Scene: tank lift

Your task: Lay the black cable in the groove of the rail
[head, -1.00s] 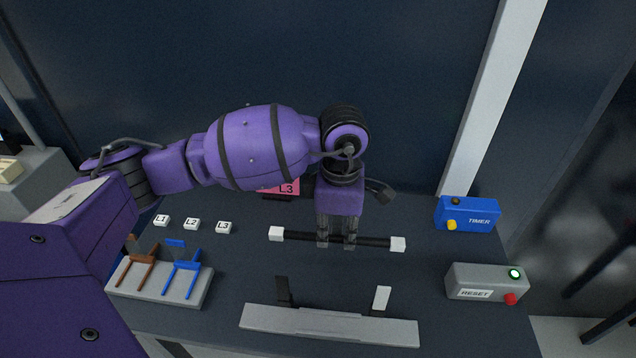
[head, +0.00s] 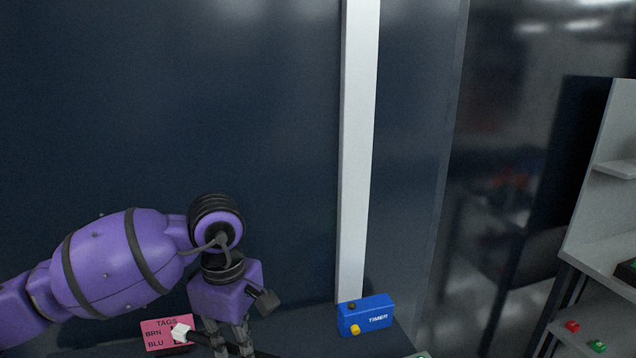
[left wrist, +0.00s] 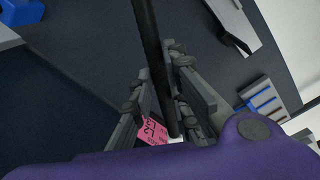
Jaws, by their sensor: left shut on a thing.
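My left gripper (head: 233,345) is at the lower edge of the head view, shut on the black cable (head: 200,339). The cable's white left end (head: 181,333) shows in front of the pink tag board; its right part is cut off by the frame. In the left wrist view, the black cable (left wrist: 150,40) runs from the top edge down between the fingers of my left gripper (left wrist: 168,95). A grey bar that looks like the rail (left wrist: 228,15), with a dark upright on it, is at the upper right there, apart from the cable. The groove cannot be made out. My right gripper is not in view.
A pink tag board (head: 150,326) stands behind the cable's left end. A blue timer box (head: 366,314) is to the right of my gripper. A grey holder with blue prongs (left wrist: 262,100) is at the right in the left wrist view. Grey shelving (head: 600,220) stands far right.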

